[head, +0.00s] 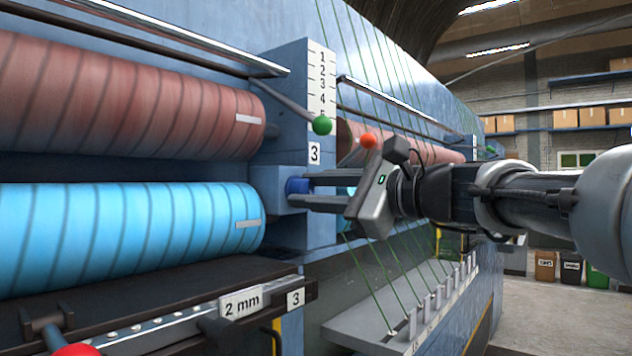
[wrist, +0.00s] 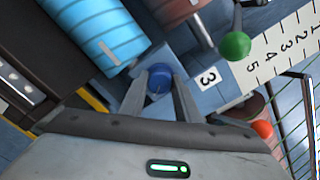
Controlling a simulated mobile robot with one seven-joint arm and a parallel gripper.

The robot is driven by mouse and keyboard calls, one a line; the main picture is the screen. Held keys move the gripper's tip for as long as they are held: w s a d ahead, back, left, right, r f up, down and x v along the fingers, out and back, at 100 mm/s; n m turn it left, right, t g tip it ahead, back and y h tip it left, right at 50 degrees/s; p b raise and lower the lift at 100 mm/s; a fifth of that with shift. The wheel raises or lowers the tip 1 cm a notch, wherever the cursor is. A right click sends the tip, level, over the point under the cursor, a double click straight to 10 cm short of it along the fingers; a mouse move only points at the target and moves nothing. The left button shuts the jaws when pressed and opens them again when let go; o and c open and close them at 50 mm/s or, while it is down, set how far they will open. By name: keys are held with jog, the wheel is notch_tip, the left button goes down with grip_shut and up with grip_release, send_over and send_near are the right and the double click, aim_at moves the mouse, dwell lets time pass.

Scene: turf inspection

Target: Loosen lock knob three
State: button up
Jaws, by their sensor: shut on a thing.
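The blue lock knob (head: 297,186) sits on a blue block (head: 268,190) below the white "3" label (head: 315,153). My gripper (head: 300,190) reaches in from the right with its fingers at the knob. In the wrist view the knob (wrist: 160,78) lies between the two fingertips (wrist: 160,88), and the gripper is shut on it. The far side of the knob is hidden. The "3" label also shows in the wrist view (wrist: 207,77), right of the knob.
A green-ball lever (head: 322,125) stands just above my gripper by the numbered scale (head: 318,80). An orange ball (head: 369,141) is close above my wrist. Red (head: 130,100) and cyan rollers (head: 130,235) lie left. Green yarns run down to a ledge (head: 385,325) below.

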jog(key=shift+m+p, duration=0.3)
jog(key=shift+m, duration=0.3)
jog(key=o, duration=1)
jog(key=shift+o, duration=0.2)
jog(key=shift+d, duration=0.1)
jog(key=b+v, duration=0.2)
jog(key=v, duration=1.5)
jog(key=shift+s+d, duration=0.1)
jog(key=shift+s, duration=0.05)
